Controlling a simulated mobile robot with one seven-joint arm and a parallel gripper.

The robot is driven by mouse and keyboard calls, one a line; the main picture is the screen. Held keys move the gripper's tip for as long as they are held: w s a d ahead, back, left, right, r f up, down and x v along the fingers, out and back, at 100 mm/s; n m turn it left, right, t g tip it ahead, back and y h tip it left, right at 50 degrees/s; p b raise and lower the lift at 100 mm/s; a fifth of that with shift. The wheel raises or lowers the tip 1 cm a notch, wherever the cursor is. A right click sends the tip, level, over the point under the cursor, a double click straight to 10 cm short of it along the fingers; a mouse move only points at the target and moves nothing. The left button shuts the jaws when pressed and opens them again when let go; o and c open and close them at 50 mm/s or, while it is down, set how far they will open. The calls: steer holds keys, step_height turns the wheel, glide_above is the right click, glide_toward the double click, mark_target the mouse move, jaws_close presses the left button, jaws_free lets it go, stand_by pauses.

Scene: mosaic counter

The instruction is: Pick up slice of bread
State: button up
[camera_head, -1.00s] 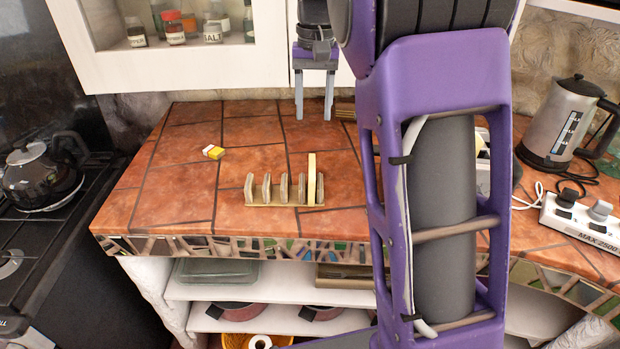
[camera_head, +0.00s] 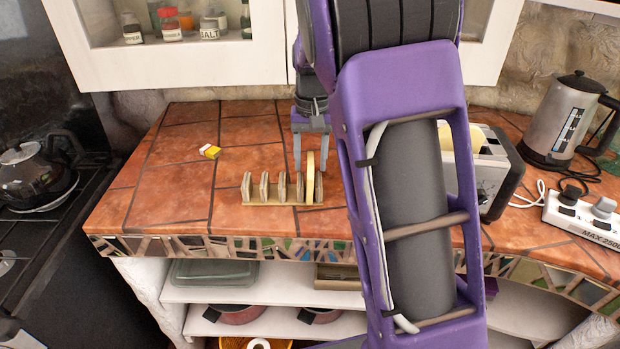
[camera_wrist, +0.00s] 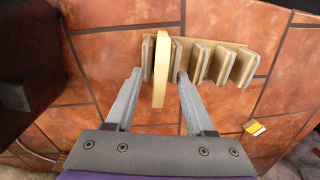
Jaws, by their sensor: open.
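A slice of bread (camera_head: 310,178) stands upright at the right end of a wooden rack (camera_head: 283,204) on the tiled counter. In the wrist view the slice (camera_wrist: 161,70) is seen edge-on, and the rack (camera_wrist: 222,64) runs off to its right. My gripper (camera_head: 312,168) is open and points down just behind the slice in the head view. In the wrist view my gripper (camera_wrist: 158,74) has its two fingers spread, one on each side of the slice's near end. The fingers hold nothing. I cannot tell how far above the counter the fingertips are.
A small yellow and white block (camera_head: 210,151) lies on the counter left of the rack. A toaster (camera_head: 493,170), a kettle (camera_head: 573,118) and a power strip (camera_head: 585,218) are at the right. A stove with a dark kettle (camera_head: 40,178) is at the left.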

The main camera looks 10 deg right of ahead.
jaws_close()
stand_by(0.3)
